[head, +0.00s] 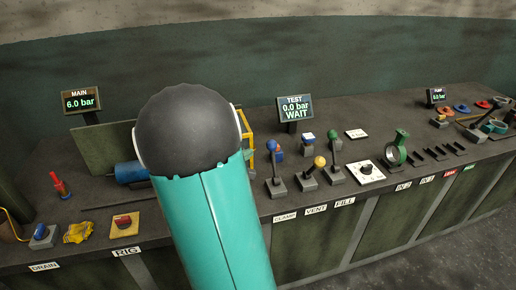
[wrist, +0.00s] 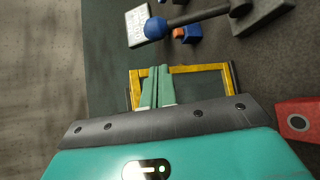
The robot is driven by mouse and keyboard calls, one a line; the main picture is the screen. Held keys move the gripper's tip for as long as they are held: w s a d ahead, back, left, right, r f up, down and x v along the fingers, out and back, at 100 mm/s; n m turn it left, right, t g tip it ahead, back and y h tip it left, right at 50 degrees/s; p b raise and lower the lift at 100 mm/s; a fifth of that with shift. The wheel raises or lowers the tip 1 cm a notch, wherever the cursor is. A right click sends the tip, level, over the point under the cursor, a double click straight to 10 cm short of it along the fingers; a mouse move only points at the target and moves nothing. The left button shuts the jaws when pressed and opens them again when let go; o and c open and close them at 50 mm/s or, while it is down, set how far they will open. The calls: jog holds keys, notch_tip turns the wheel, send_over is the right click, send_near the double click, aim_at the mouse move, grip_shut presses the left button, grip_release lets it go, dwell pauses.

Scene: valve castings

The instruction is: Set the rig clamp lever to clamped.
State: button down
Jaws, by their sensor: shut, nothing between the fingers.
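The clamp lever (head: 275,166) has a dark rod and a blue ball knob, above the CLAMP label (head: 285,217) on the bench front. In the head view its rod rises from its grey base, with the knob toward the back. In the wrist view the blue knob (wrist: 155,28) is at the top, and its rod runs right to the base. My gripper (wrist: 157,70) shows green fingers, shut and empty, over a yellow frame. The fingertips are apart from the knob.
The yellow frame (wrist: 200,70) lies close around the fingers in the wrist view. A yellow-knobbed lever (head: 319,162) and a green-knobbed lever (head: 335,140) stand right of the clamp lever. The TEST display (head: 295,107) reads 0.0 bar WAIT. A blue cylinder (head: 130,172) is left of my arm.

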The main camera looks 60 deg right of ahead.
aim_at(274, 162)
jog(key=x, duration=0.9)
jog(key=shift+d, duration=0.4)
jog(key=shift+s+a, duration=0.1)
jog(key=shift+s+a+r+h, duration=0.1)
jog(key=shift+s+a+h, duration=0.1)
jog(key=shift+h, duration=0.1)
